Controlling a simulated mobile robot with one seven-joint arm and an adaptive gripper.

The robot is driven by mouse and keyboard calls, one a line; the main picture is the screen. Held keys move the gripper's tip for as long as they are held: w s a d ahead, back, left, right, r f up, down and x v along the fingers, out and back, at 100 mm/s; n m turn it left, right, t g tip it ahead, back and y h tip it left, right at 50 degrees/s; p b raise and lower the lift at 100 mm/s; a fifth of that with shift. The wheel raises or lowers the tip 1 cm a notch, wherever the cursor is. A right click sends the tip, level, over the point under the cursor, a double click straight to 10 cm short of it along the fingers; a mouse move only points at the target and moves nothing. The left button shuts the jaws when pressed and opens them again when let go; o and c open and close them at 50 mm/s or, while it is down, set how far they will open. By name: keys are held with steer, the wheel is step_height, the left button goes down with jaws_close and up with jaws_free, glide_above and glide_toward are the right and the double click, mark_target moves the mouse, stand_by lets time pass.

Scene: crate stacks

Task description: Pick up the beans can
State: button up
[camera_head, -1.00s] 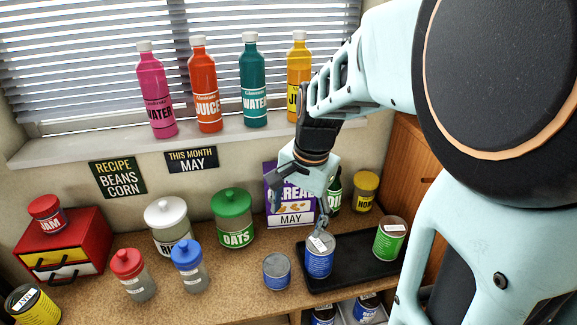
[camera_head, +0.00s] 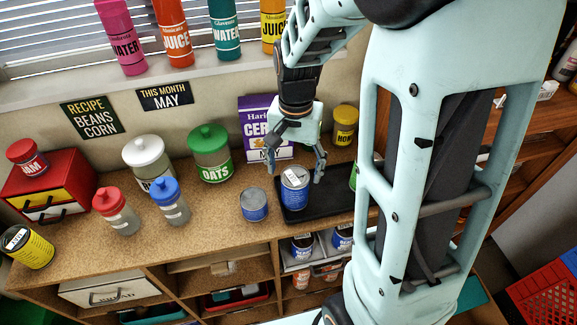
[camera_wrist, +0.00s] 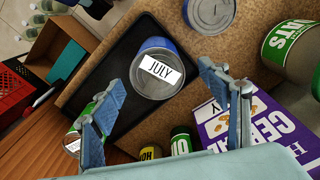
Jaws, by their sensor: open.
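A blue can (camera_head: 294,192) stands upright on the black tray (camera_head: 340,208), with a white JULY label on its lid; the can also shows in the wrist view (camera_wrist: 158,72). Its side print is too small to read, so I cannot tell whether it is beans. A second blue can (camera_head: 254,206) stands left of the tray, off it; its lid also shows in the wrist view (camera_wrist: 212,12). My gripper (camera_head: 296,168) is open and empty, pointing down over the JULY can, with a finger towards either side of its top. I see no clear contact.
A purple cereal box (camera_head: 262,118), the honey jar (camera_head: 344,125) and the oats jar (camera_head: 210,155) stand behind. Several blue cans sit on the shelf below.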

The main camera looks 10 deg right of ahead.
mark_target(295, 175)
step_height(295, 175, down, 5)
steer(key=shift+s+d+f, duration=0.1)
steer(key=shift+s, duration=0.05)
steer(key=c, duration=1.6)
steer(key=shift+r+p, duration=0.2)
steer(key=shift+p, duration=0.15)
